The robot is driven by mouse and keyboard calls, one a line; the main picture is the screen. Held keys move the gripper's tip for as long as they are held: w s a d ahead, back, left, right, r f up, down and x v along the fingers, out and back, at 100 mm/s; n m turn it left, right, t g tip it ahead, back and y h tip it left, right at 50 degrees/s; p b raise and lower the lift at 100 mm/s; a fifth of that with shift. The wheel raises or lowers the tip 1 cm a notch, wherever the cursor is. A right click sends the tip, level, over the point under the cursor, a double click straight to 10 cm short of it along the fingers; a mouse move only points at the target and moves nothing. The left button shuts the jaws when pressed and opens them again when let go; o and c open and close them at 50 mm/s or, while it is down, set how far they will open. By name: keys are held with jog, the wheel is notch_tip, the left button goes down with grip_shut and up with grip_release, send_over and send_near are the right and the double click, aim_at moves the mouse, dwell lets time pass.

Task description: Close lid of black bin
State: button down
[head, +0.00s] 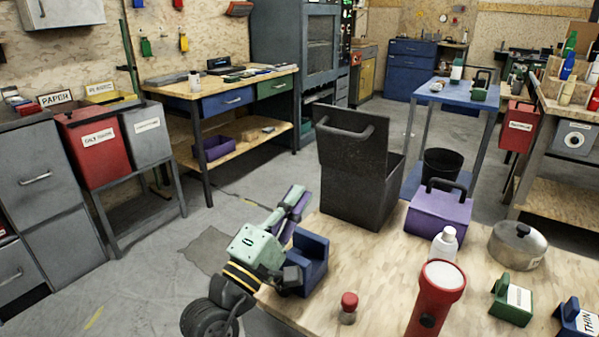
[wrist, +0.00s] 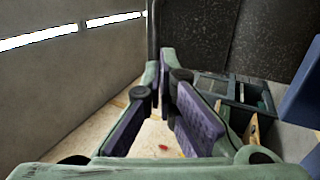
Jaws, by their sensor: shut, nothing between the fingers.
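The black bin (head: 368,192) is a speckled dark box on the wooden workbench in the head view. Its lid (head: 352,137) stands raised at the far-left side, with a bar handle on its face, and the bin is open. My gripper (head: 302,198) is left of the bin, below lid height, with its fingers pointing toward the back right. In the wrist view the fingers (wrist: 163,75) are together and hold nothing. A dark speckled surface (wrist: 230,40), apparently the bin, fills the top right behind them. I cannot tell whether the fingertips touch it.
A blue holder (head: 308,262) stands close beside my gripper at the bench edge. A purple box (head: 440,214) is right of the bin. A white bottle (head: 445,243), red flashlight (head: 437,295), red-capped jar (head: 348,307) and metal pot (head: 517,246) stand nearby. Floor left of the bench is clear.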

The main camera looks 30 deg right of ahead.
jog(key=p+x, duration=0.3)
jog(key=x, duration=1)
jog(key=shift+w+a+p, duration=0.15)
jog(key=shift+p, duration=0.25)
jog(key=shift+r, duration=0.1)
